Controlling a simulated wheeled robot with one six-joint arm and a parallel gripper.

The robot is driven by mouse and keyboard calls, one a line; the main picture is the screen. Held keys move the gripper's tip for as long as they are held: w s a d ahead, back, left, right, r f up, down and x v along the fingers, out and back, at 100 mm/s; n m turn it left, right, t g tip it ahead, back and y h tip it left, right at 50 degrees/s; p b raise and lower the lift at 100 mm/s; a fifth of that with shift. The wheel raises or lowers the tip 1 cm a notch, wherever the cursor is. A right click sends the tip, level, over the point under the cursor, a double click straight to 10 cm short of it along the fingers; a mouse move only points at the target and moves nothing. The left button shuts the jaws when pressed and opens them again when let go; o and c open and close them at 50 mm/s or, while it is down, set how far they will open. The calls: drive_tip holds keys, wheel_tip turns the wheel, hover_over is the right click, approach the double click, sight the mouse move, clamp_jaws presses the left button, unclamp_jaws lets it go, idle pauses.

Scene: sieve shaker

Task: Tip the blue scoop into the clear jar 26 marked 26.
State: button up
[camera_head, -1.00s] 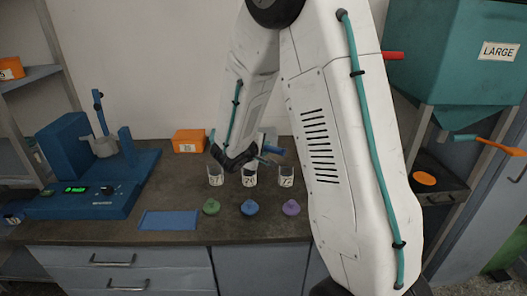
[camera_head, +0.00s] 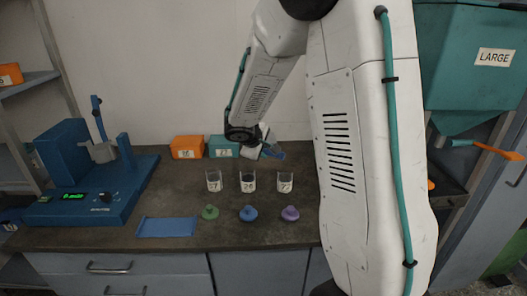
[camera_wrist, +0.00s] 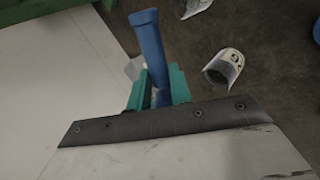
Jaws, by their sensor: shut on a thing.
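The clear jar 26 (camera_head: 247,182) seems to be the middle one of three on the bench; its label is small and hard to read. It stands upright and open. My gripper (camera_head: 262,146) is behind and above the jars, slightly right of the middle one. In the wrist view its teal fingers (camera_wrist: 158,88) are shut on the blue scoop (camera_wrist: 148,40) by its handle. In the head view the scoop (camera_head: 275,152) shows small beyond my gripper, apart from the jars. Its bowl and contents cannot be made out.
Similar jars stand left (camera_head: 213,181) and right (camera_head: 284,181). Green (camera_head: 210,212), blue (camera_head: 248,213) and purple (camera_head: 290,213) lids lie in front. An orange box (camera_head: 187,147) and teal box (camera_head: 222,147) stand behind. A blue shaker (camera_head: 88,180) and blue mat (camera_head: 166,227) are left.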

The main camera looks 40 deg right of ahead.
drive_tip(key=shift+d, duration=0.1)
drive_tip(key=shift+w+d+r+g+y, duration=0.15)
drive_tip(key=shift+g+y, duration=0.15)
drive_tip(key=shift+y, duration=0.35)
drive_tip(key=shift+s+r+g+y, duration=0.15)
drive_tip(key=shift+g+y, duration=0.15)
drive_tip(key=shift+y, duration=0.4)
drive_tip(key=shift+w+d+r+g+y, duration=0.15)
drive_tip(key=shift+g+y, duration=0.15)
drive_tip(key=shift+y, duration=0.35)
drive_tip(key=shift+d+r+g+y, duration=0.1)
drive_tip(key=shift+r+g+y, duration=0.1)
drive_tip(key=shift+g+y, duration=0.35)
drive_tip(key=shift+w+r+g+y, duration=0.1)
drive_tip(key=shift+g+y, duration=0.15)
drive_tip(key=shift+y, duration=0.8)
drive_tip(key=shift+r+y, duration=0.1)
drive_tip(key=shift+y, duration=0.2)
